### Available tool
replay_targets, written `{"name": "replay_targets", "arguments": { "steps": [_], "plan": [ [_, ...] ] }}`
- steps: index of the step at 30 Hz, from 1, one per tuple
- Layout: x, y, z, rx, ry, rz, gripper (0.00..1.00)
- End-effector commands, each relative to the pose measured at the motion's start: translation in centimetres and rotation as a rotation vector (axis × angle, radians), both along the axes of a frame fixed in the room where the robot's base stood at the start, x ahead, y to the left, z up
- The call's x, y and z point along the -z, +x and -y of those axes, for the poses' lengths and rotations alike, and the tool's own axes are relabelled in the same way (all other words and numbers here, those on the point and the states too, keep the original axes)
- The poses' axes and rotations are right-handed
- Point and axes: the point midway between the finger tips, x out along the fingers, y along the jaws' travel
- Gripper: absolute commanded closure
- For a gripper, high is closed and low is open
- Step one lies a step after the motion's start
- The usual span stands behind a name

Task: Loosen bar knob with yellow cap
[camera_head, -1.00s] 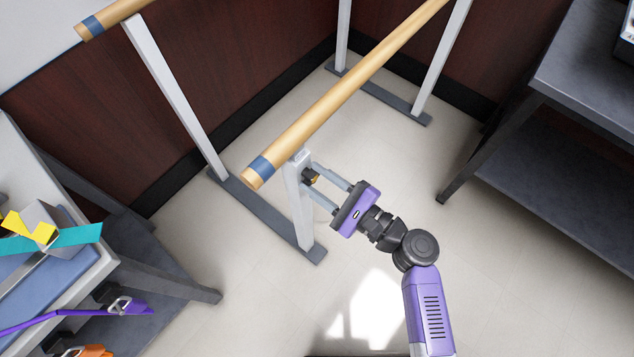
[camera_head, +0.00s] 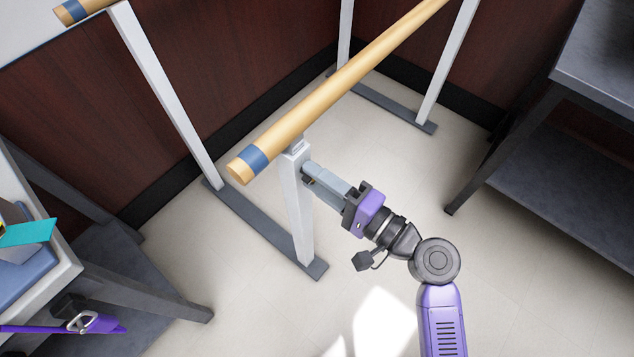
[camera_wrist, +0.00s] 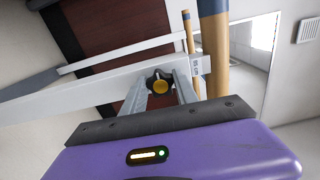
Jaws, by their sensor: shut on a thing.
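The bar knob with its yellow cap (camera_wrist: 160,86) sits on the side of the white upright post (camera_head: 297,205), just under the wooden bar (camera_head: 330,90). In the wrist view the black knob body shows around the cap, between the two fingers. My gripper (camera_head: 312,174) is shut on the knob, with a finger on either side of it. In the head view the fingers cover most of the knob, and the cap is hidden.
A second wooden bar (camera_head: 82,8) on its own post (camera_head: 160,95) stands to the left. A dark grey foot (camera_head: 262,222) joins the posts on the floor. A grey table (camera_head: 600,60) is at right, and another bench stands at lower left. The floor between is clear.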

Motion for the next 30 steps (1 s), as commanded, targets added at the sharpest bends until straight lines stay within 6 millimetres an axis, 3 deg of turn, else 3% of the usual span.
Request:
{"name": "replay_targets", "arguments": {
  "steps": [24,25,27,30],
  "plan": [
    [0.18,-0.06,-0.01,-0.001,-0.074,0.090,1.00],
    [0.18,-0.06,-0.01,-0.001,-0.074,0.090,0.59],
    [0.17,-0.05,-0.01,-0.001,-0.074,0.090,0.45],
    [0.13,-0.03,-0.01,-0.001,-0.074,0.091,0.43]
  ]
}}
